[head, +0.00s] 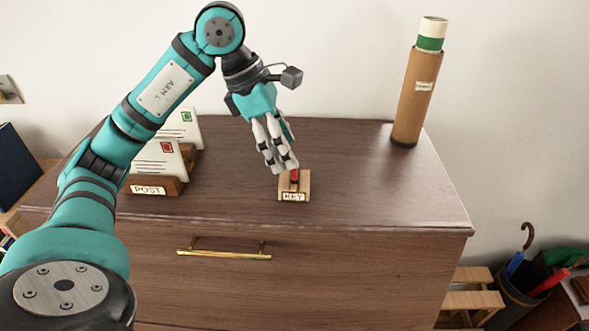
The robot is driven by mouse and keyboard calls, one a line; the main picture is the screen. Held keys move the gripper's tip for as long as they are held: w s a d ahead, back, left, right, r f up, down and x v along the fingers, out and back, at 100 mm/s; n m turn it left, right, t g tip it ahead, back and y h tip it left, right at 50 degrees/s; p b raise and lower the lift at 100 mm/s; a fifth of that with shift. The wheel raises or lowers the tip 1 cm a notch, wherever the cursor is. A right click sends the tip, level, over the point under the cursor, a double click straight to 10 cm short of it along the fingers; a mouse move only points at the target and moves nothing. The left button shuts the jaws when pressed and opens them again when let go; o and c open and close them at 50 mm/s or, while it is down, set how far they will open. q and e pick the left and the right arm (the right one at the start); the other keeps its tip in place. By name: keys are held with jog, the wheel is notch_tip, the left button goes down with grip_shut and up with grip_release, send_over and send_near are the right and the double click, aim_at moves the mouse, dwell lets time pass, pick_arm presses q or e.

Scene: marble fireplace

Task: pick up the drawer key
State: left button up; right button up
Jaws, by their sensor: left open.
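The drawer key shows as a small red piece (294,175) standing at a little wooden holder (294,187) labelled KEY, on top of the brown dresser near its front edge. My left gripper (283,166) points down with its fingertips right at the red piece, partly covering it. The gripper is open. I cannot tell whether the fingers touch the key. The rest of the key is hidden by the fingers or the holder. My right gripper is not in view.
A wooden POST rack (153,187) with letters stands left on the dresser (370,190). A cardboard tube (416,100) stands at the back right. A gold drawer handle (224,254) is on the front. The dresser top right of the holder is clear.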

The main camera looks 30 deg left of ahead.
aim_at(295, 176)
pick_arm(q)
jog(key=p+x, duration=0.1)
jog(key=x, duration=0.3)
jog(key=shift+w+f, duration=0.2)
jog(key=shift+f, duration=0.05)
jog(key=shift+d+f, duration=0.1)
jog(key=shift+f, duration=0.15)
jog(key=c, duration=1)
